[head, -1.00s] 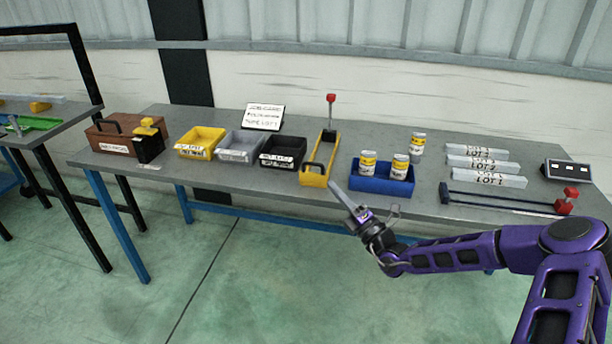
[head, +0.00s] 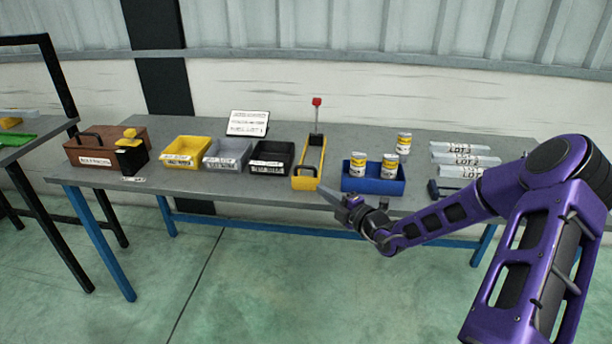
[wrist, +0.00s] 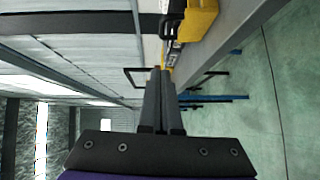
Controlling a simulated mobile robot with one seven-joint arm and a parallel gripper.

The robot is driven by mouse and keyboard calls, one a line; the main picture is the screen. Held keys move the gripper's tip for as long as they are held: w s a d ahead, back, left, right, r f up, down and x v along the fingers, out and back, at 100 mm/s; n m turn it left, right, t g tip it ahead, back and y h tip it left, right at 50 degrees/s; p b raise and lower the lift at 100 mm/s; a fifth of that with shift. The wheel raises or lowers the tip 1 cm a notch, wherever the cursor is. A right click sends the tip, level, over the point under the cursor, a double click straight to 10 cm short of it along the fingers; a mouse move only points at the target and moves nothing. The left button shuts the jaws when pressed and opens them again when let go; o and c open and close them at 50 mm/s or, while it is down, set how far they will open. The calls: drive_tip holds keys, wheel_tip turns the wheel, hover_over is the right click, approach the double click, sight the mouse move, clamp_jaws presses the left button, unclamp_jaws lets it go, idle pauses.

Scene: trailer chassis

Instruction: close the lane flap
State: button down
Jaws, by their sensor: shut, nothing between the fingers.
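A narrow yellow lane (head: 312,158) lies front to back on the grey bench. A black handle (head: 305,170) shows at its yellow front end. I cannot tell which part is the flap. My gripper (head: 323,190) is shut and empty, just right of and in front of the lane's front end, with no clear contact. In the wrist view, my shut fingers (wrist: 160,74) point toward a yellow block (wrist: 200,18) and a black handle (wrist: 169,30).
A blue bin (head: 373,184) with two cans stands right of the lane. A black bin (head: 270,167), a grey bin and a yellow bin (head: 184,153) stand left. My arm covers the bench's right end. Floor in front is clear.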

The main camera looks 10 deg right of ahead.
approach(300, 168)
drive_tip(key=w+a, duration=0.1)
drive_tip(key=a, duration=0.3)
drive_tip(key=shift+w+d+f+b, duration=0.15)
drive_tip(key=shift+w+d, duration=0.25)
drive_tip(key=shift+w, duration=0.55)
drive_tip(key=shift+w+d+b, duration=0.25)
drive_tip(key=shift+w+d, duration=0.15)
drive_tip(key=shift+w, duration=0.55)
drive_tip(key=shift+w+d+r+p, duration=0.25)
drive_tip(key=shift+w+p, duration=0.3)
drive_tip(key=shift+p, duration=0.1)
drive_tip(key=shift+w+d+r+p, duration=0.2)
drive_tip(key=shift+w+d+p, duration=0.05)
drive_tip(key=shift+w+p, duration=0.3)
drive_tip(key=shift+s+r, duration=0.1)
